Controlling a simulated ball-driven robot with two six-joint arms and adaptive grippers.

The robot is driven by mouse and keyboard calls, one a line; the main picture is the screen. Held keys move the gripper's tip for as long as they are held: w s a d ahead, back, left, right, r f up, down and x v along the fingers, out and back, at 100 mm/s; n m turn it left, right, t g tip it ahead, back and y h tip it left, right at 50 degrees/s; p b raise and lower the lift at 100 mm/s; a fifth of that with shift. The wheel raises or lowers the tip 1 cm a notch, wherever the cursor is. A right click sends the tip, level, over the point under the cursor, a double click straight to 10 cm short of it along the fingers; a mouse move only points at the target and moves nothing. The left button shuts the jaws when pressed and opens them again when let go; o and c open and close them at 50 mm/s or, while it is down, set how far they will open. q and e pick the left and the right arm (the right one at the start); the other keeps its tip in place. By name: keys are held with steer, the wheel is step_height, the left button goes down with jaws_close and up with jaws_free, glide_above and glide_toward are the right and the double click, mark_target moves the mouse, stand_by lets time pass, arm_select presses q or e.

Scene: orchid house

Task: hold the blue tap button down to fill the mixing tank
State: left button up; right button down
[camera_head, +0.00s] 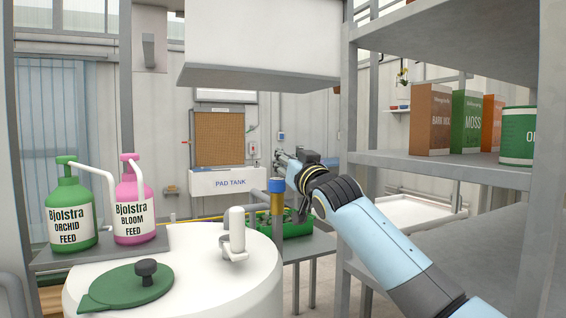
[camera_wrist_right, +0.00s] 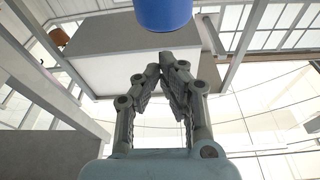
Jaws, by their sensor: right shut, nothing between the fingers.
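The blue tap button (camera_head: 276,185) caps an upright brass-coloured post behind the white mixing tank (camera_head: 255,282). The tank has a green lid (camera_head: 128,288) with a dark knob, and a white fitting on top. My right gripper (camera_head: 279,156) is behind the post and slightly above the button in the head view. In the right wrist view its fingers (camera_wrist_right: 160,62) meet at the tips with nothing between them. A blue cylinder, seemingly the button (camera_wrist_right: 163,12), shows just beyond the fingertips, with a gap between. The inside of the tank is hidden. My left gripper is out of view.
A green feed bottle (camera_head: 70,207) and a pink feed bottle (camera_head: 134,205) stand on a grey shelf at left. A grey rack with boxes (camera_head: 430,119) rises at right. A white box (camera_head: 262,40) hangs overhead. A green tray (camera_head: 298,222) sits behind the post.

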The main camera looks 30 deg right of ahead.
steer(key=b+v, duration=0.1)
steer(key=v, duration=0.8)
steer(key=shift+s+f+b, duration=0.3)
steer(key=shift+b, duration=0.1)
stand_by(0.9)
